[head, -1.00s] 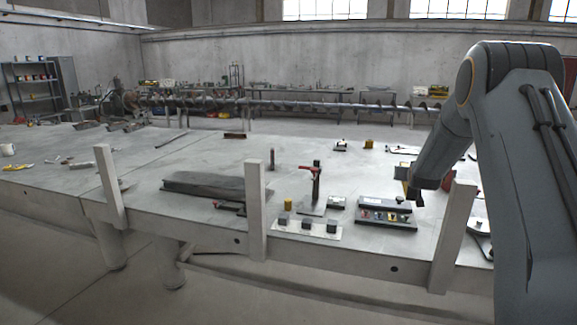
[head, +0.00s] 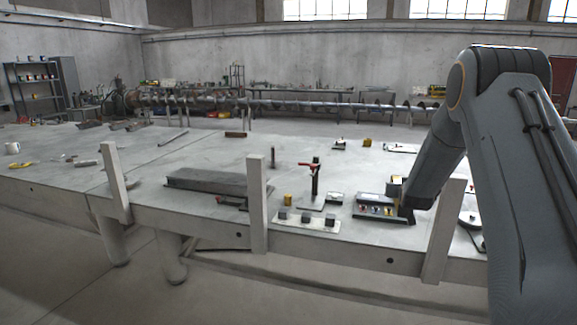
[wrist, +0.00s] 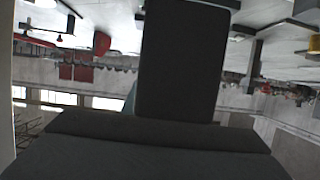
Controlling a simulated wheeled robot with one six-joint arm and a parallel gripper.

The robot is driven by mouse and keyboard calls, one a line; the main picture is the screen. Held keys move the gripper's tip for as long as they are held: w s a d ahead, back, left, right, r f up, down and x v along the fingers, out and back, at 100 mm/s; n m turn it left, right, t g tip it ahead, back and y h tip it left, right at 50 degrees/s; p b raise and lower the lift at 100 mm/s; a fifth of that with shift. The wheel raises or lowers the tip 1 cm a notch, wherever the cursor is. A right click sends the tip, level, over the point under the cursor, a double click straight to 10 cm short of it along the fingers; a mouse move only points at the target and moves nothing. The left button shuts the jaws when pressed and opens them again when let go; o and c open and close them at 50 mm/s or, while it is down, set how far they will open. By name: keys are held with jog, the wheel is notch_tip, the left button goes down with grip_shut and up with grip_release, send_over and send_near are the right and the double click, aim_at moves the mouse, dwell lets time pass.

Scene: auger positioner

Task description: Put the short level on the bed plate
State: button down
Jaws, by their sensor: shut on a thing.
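My gripper (head: 404,212) is at the right part of the large pale table (head: 330,165), low beside a dark case with small coloured items (head: 376,207). A small yellow and dark piece (head: 394,187), which looks like the short level, shows at my gripper; its shape is mostly hidden. In the wrist view a dark block (wrist: 182,60) fills the middle, and I cannot tell whether it is the held thing or a finger. A thick dark grey slab (head: 205,180) lies left of centre on the table. I cannot tell whether this slab or the table top is the bed plate.
Upright pale posts (head: 257,205) stand along the table's near edge. A red-topped stand (head: 315,185), a strip with dark blocks (head: 306,222) and a yellow block (head: 287,199) lie between slab and case. A long auger (head: 290,105) runs behind. The left middle of the table is fairly clear.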

jog(key=s+a+f+n+y, duration=0.1)
jog(key=s+a+f+y, duration=0.1)
jog(key=s+a+f, duration=1.25)
jog(key=s+a+n+y, duration=0.1)
jog(key=s+a, duration=0.2)
jog(key=s, duration=0.6)
jog(key=s+a+n, duration=0.1)
jog(key=s+a, duration=0.3)
jog(key=s, duration=0.6)
notch_tip(320, 180, down, 8)
jog(key=w+b, duration=0.2)
jog(key=b, duration=0.6)
jog(key=shift+d+f, duration=0.2)
jog(key=shift+f, duration=0.05)
